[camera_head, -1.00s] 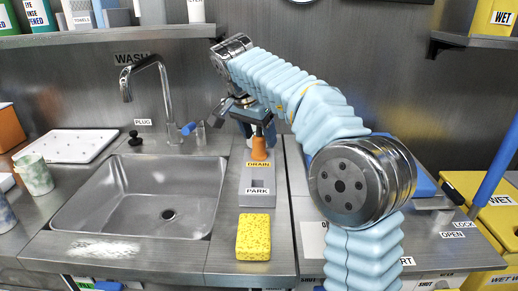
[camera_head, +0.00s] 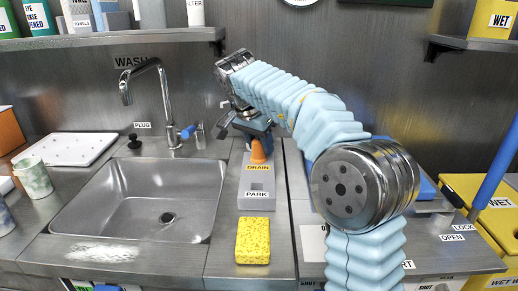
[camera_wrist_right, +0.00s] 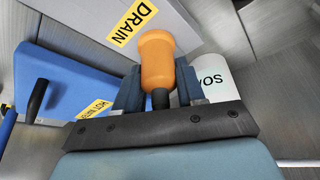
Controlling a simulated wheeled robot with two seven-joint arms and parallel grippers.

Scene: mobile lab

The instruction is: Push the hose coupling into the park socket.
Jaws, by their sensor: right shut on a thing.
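The hose coupling (camera_head: 258,151) is orange and sits between the fingers of my right gripper (camera_head: 254,128), at the back of the counter by the DRAIN label. In the right wrist view the coupling (camera_wrist_right: 157,58) is held between the two shut fingers (camera_wrist_right: 160,98), with its wide rounded end toward the DRAIN label. I cannot tell whether its end is seated in something or free. The park socket (camera_head: 257,182) is in the grey block with the PARK label, nearer the front than the gripper. My left gripper is not in view.
A yellow sponge (camera_head: 253,241) lies in front of the PARK block. The steel sink (camera_head: 140,198) with its tap (camera_head: 160,95) is to the left. A blue object (camera_wrist_right: 70,85) with a black handle shows in the wrist view. My right arm covers the counter's right side.

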